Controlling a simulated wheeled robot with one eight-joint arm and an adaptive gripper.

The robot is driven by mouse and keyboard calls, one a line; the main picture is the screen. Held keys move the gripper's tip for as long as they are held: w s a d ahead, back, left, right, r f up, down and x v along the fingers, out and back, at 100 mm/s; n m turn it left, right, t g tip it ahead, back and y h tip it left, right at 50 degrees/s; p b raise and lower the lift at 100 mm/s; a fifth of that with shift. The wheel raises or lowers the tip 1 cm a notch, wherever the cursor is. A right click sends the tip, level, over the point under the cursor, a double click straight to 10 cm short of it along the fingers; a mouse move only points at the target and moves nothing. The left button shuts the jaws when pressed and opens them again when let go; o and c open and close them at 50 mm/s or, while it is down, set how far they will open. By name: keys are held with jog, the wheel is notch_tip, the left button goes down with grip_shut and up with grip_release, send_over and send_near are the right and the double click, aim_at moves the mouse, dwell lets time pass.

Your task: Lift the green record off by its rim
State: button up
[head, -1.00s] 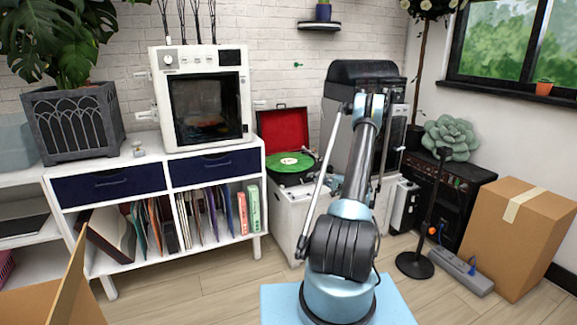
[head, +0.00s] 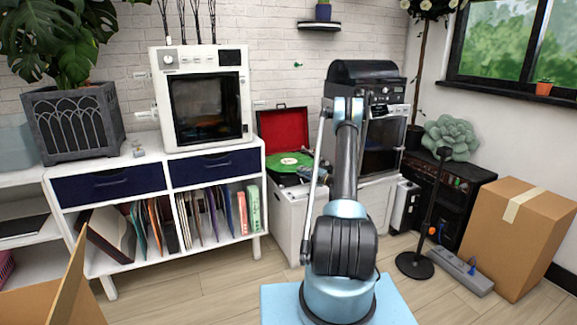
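The green record (head: 290,162) lies flat on a turntable with its red-lined lid (head: 283,131) standing open, on a white cabinet against the brick wall. A light label shows at the record's middle. My arm (head: 343,180) rises just right of the turntable and hides part of its right side. A small grey shape (head: 306,173) at the record's right edge may be part of my gripper; it is too small to be sure. The fingers cannot be made out, nor whether they touch the rim.
A white shelf unit (head: 115,207) with blue drawers and several record sleeves stands left, bearing a white oven-like machine (head: 203,98). A dark-topped machine (head: 385,150) stands behind my arm. A microphone stand (head: 416,264) and a cardboard box (head: 518,238) are right.

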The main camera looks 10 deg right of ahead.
jog(key=x, duration=0.5)
jog(key=shift+s, duration=0.1)
jog(key=shift+c, duration=0.2)
grip_shut()
jog(key=shift+r, duration=0.1)
